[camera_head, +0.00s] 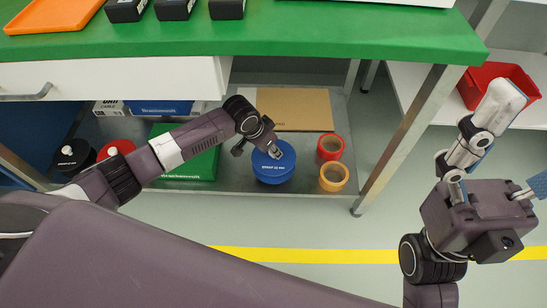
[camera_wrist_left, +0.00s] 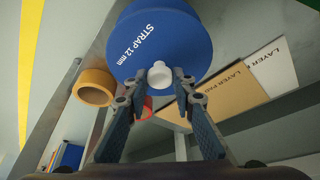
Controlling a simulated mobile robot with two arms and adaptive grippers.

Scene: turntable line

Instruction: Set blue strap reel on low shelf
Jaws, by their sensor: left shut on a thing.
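In the left wrist view the fingers close on that white knob (camera_wrist_left: 160,76), and the reel (camera_wrist_left: 160,38) shows "STRAP 12 mm". I cannot tell whether the reel's underside touches the shelf. My right gripper (camera_head: 524,138) is open and empty at the right, its fingers spread.
Red (camera_head: 330,147) and orange (camera_head: 333,177) tape rolls stand just right of the reel. A green box (camera_head: 188,155) is left, cardboard (camera_head: 295,108) behind. Black (camera_head: 74,155) and red (camera_head: 117,150) reels are far left. A table leg (camera_head: 405,140) bounds the right.

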